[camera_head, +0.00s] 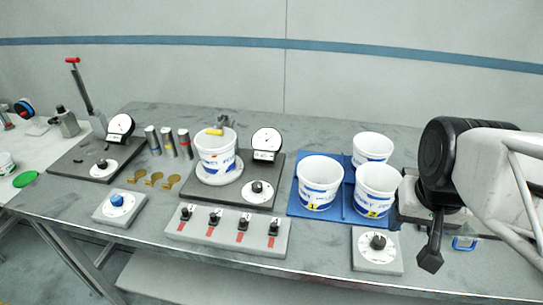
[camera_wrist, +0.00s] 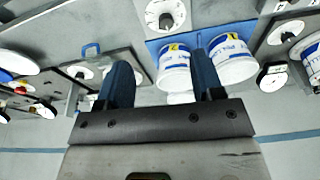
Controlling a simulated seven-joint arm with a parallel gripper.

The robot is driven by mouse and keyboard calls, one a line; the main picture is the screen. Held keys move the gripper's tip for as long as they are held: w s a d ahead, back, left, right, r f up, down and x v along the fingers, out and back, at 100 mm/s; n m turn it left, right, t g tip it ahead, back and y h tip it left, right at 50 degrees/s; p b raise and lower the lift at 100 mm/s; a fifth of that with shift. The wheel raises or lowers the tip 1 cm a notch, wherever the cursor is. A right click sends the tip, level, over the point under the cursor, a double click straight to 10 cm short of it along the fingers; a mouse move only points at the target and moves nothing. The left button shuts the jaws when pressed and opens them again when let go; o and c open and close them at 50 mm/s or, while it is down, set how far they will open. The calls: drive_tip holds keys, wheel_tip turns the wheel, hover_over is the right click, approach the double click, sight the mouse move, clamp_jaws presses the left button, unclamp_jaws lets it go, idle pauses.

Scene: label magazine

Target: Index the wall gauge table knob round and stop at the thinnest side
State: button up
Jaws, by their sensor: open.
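The wall gauge stand is a dark plate with a white tub (camera_head: 215,150) upright on a round white table (camera_head: 219,171). A dial gauge (camera_head: 267,142) stands at its back right. A black knob on a white dial (camera_head: 257,188) is at its front right; the dial also shows at the right of the wrist view (camera_wrist: 287,31). The dial marks are too small to read. My gripper (camera_wrist: 160,62) is open and empty, its two fingers apart. In the head view it is at the far right, well away from the knob.
Numbered tubs (camera_head: 320,184) stand on a blue mat (camera_head: 337,214) between my gripper and the stand. In front are a strip of several switches (camera_head: 227,231), a blue-knob box (camera_head: 118,206) and a black-knob box (camera_head: 377,250). Another gauge stand with a red-handled lever (camera_head: 82,88) is at left.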

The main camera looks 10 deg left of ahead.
drive_tip(key=w+a+m, duration=0.1)
drive_tip(key=w+a, duration=0.5)
drive_tip(key=w, duration=0.2)
drive_tip(key=m+g, duration=0.2)
drive_tip(key=m, duration=0.3)
hover_over(257, 185)
wheel_tip(257, 185, down, 12)
drive_tip(key=shift+w+r, duration=0.15)
drive_tip(key=shift+r, duration=0.1)
drive_tip(key=shift+f, duration=0.15)
drive_tip(key=shift+f, duration=3.75)
drive_tip(key=shift+c, duration=0.2)
drive_tip(key=c, duration=0.9)
